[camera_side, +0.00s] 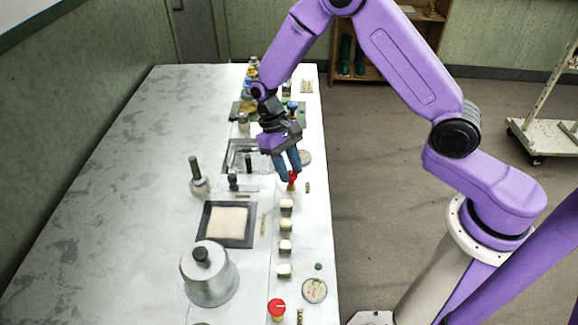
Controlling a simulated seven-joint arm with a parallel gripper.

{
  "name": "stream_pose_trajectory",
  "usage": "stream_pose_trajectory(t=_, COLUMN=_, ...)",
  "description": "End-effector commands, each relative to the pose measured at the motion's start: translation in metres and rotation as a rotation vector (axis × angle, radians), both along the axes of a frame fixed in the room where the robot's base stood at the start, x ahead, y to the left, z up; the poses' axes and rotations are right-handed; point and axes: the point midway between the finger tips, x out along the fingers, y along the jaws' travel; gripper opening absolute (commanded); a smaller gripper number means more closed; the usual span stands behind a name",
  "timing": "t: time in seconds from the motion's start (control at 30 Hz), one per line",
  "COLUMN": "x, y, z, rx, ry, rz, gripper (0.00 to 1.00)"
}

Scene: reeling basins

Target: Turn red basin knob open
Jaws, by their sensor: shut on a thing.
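A small red knob (292,176) stands on the right part of the long pale bench, on a short base. My gripper (288,173) points down at it, with a dark finger on either side. The fingers are shut on the red knob and hide part of it. Whether the knob is turned cannot be told at this size. A metal-framed basin (238,157) lies to the left of my gripper, partly hidden behind it.
Several pale blocks (285,226) stand in a row in front of the knob. A red button (277,309) is at the near edge. A metal bell-shaped pot (210,274) and a dark-framed tray (207,225) stand left. Bottles (250,88) crowd the far end. The bench's left side is clear.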

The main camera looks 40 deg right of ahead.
Motion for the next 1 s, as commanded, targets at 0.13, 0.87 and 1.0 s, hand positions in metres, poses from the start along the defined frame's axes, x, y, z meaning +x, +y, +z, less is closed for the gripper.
stream_pose_trajectory(t=0.13, x=0.001, y=-0.001, z=0.000, rx=-0.001, ry=-0.002, rz=0.009, gripper=0.03)
stream_pose_trajectory(t=0.87, x=0.002, y=0.000, z=0.003, rx=0.001, ry=-0.003, rz=0.007, gripper=0.59)
stream_pose_trajectory(t=1.0, x=0.008, y=0.001, z=0.017, rx=0.002, ry=-0.006, rz=0.007, gripper=0.59)
